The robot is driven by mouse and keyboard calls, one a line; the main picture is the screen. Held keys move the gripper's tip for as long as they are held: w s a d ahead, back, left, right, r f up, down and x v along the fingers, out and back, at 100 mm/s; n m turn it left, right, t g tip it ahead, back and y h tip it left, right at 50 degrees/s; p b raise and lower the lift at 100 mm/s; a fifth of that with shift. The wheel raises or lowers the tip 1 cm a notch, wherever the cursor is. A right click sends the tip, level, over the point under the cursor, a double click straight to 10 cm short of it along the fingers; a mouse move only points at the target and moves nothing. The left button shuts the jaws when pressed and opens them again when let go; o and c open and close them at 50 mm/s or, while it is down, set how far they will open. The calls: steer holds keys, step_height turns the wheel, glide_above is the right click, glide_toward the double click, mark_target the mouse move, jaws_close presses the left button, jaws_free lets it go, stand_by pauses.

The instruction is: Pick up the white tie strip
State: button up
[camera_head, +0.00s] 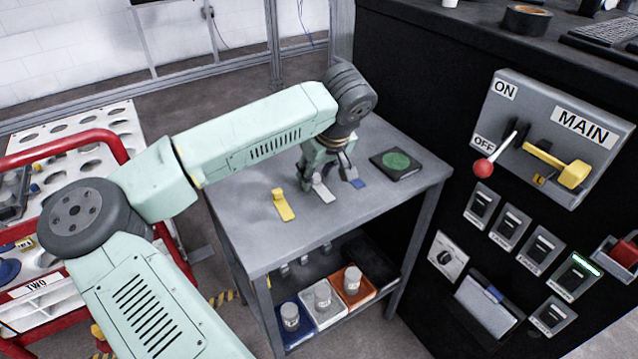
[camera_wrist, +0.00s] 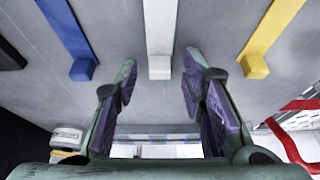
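The white tie strip (camera_head: 323,189) lies on the grey table (camera_head: 250,235), between a yellow strip (camera_head: 283,206) and a blue strip (camera_head: 358,183). In the wrist view the white strip (camera_wrist: 160,30) is centred, its block end pointing toward my gripper (camera_wrist: 159,78). My gripper is open, with a finger to each side of the strip's line and nothing between them. The fingers appear apart from the strip; their exact height above the table is unclear. In the head view my gripper (camera_head: 330,175) is over the strips and hides part of the white one.
The blue strip (camera_wrist: 67,30) and yellow strip (camera_wrist: 268,35) flank the white one in the wrist view. A dark pad with a green disc (camera_head: 397,161) lies at the table's right. Blue, white and orange bins (camera_head: 372,290) stand on the lower shelf. A black switch cabinet stands at right.

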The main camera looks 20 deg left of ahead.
steer(key=c, duration=0.7)
